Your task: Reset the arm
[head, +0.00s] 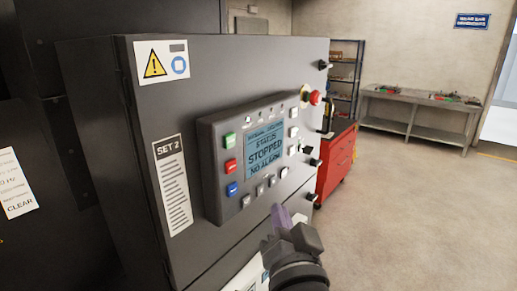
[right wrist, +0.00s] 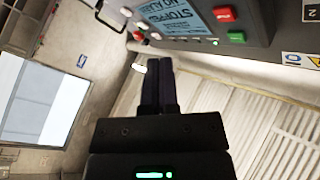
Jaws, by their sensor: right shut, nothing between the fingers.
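My right gripper (head: 279,212) is in the lower middle of the head view, in front of the lower right part of the SET 2 control panel (head: 212,165). Its dark fingers are together and empty; the right wrist view also shows the closed fingers (right wrist: 158,66). I cannot tell whether the fingertips touch anything. My left gripper is not in view.
The panel screen (head: 264,150) reads STOPPED and NO ALARM, with green, red and blue buttons beside it. A red emergency button (head: 315,97) sits at the cabinet's right edge. A red tool chest (head: 336,162) and grey workbench (head: 410,112) stand behind. Floor at right is clear.

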